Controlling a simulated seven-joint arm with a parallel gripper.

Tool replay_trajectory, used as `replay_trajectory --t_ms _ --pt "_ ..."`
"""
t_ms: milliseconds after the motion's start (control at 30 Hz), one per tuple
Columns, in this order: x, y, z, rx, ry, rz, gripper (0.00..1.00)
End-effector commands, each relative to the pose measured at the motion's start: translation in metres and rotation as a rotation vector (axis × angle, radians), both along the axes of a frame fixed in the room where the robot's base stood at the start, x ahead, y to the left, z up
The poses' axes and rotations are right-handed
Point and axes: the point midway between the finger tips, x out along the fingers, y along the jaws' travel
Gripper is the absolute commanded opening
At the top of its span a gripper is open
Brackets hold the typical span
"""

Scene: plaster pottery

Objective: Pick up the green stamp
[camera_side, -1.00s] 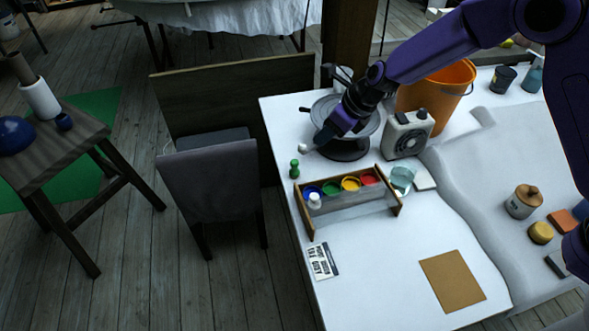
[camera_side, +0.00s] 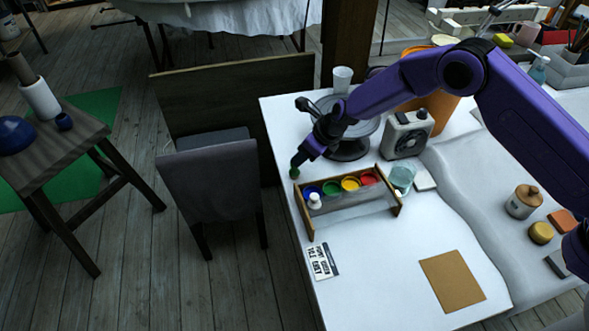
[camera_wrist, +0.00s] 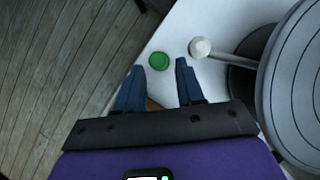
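The green stamp (camera_side: 294,173) stands on the white table near its left edge, just left of the paint rack. In the wrist view it shows from above as a round green top (camera_wrist: 158,61). My gripper (camera_side: 297,162) is open and empty, just above the stamp in the side view and partly covering it. In the wrist view the two blue fingers of my gripper (camera_wrist: 159,69) are spread, with the green top between and slightly beyond their tips. I cannot tell the exact height gap.
A grey pottery wheel (camera_wrist: 300,85) and a white-knobbed lever (camera_wrist: 201,47) lie close to the right of the fingers. The wooden paint rack (camera_side: 352,207) with several coloured pots stands beside the stamp. The table edge is close on the left.

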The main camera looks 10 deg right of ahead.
Motion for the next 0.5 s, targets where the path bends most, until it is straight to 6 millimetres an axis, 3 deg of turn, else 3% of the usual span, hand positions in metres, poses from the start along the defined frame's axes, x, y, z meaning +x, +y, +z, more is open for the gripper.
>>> replay_trajectory --t_ms 500 --pt "0.012 0.017 -0.042 -0.001 0.0 0.002 0.38"
